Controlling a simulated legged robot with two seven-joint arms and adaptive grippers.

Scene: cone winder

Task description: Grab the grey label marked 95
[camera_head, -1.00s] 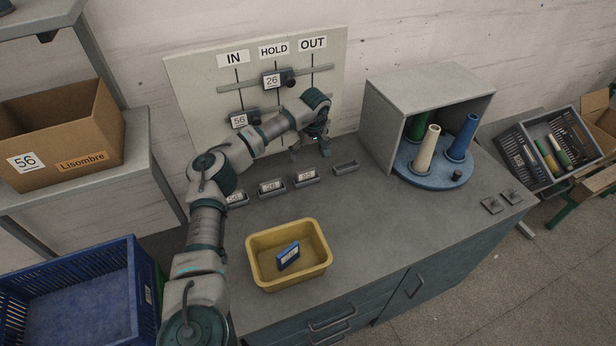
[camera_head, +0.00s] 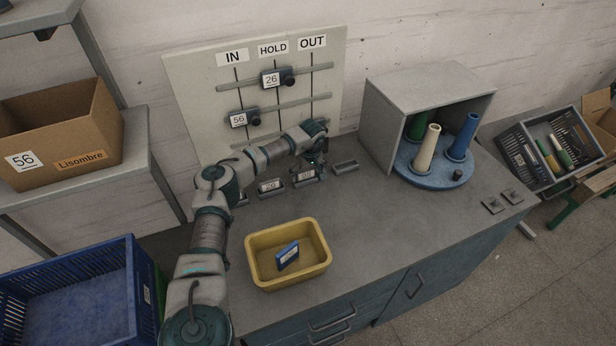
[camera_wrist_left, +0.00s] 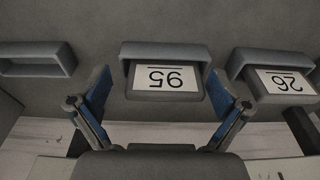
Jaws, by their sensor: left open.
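The grey label marked 95 (camera_wrist_left: 166,80) sits in a grey holder on the bench, upside down in the left wrist view. In the head view it is the right-hand label (camera_head: 306,176) of the row, partly covered by my gripper. My left gripper (camera_head: 316,166) is low over it with fingers pointing down. In the left wrist view my left gripper (camera_wrist_left: 158,100) is open, with one blue-padded finger on each side of the label, and nothing is held. My right gripper does not show.
A label marked 26 (camera_wrist_left: 285,82) sits beside it in its own holder. An empty holder (camera_head: 345,167) is on the other side. A yellow bin (camera_head: 262,284) holds a blue item. A board (camera_head: 195,100) with rails stands behind.

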